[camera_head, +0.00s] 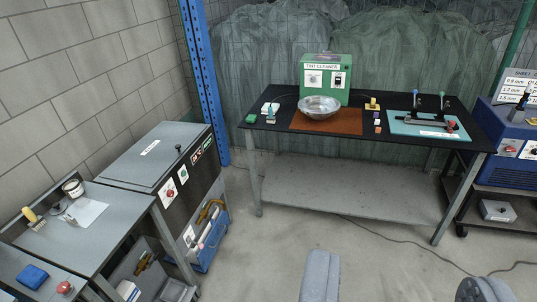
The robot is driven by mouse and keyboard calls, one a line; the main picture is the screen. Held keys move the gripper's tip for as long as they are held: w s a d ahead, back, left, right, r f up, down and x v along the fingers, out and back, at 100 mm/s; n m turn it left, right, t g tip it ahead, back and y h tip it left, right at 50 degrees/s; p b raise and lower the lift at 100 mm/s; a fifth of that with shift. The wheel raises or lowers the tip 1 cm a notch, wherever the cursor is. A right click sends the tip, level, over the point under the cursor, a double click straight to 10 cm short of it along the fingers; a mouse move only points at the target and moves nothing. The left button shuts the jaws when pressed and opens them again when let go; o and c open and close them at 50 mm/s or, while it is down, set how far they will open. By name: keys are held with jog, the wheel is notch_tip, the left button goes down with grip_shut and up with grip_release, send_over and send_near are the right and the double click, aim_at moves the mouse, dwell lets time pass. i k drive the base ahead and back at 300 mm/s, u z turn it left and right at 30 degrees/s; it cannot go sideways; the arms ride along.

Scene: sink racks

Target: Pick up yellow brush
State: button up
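A small yellow-handled item (31,216) that looks like the yellow brush rests on the grey left bench (112,222), near its back edge by the wall. It is small in the picture, so its bristles are hard to make out. Another small yellow item (372,103) sits on the black table at the back, right of the green machine; I cannot tell what it is. No fingers of my gripper can be made out. Two grey parts, apparently mine, show at the bottom edge, well away from both yellow items.
The black table (275,97) holds a green tint cleaner box (326,79), a metal bowl (319,108) and a light blue mat (405,130). A grey cabinet (150,152) and blue post (203,75) stand left. The concrete floor between is mostly clear; a cable (400,243) crosses it.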

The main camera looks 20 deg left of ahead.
aim_at(36, 224)
jog(key=u, duration=0.35)
jog(key=i, duration=1.3)
jog(key=u, duration=1.4)
jog(key=i, duration=1.15)
jog(key=u, duration=0.7)
jog(key=i, duration=0.35)
jog(key=u, duration=0.15)
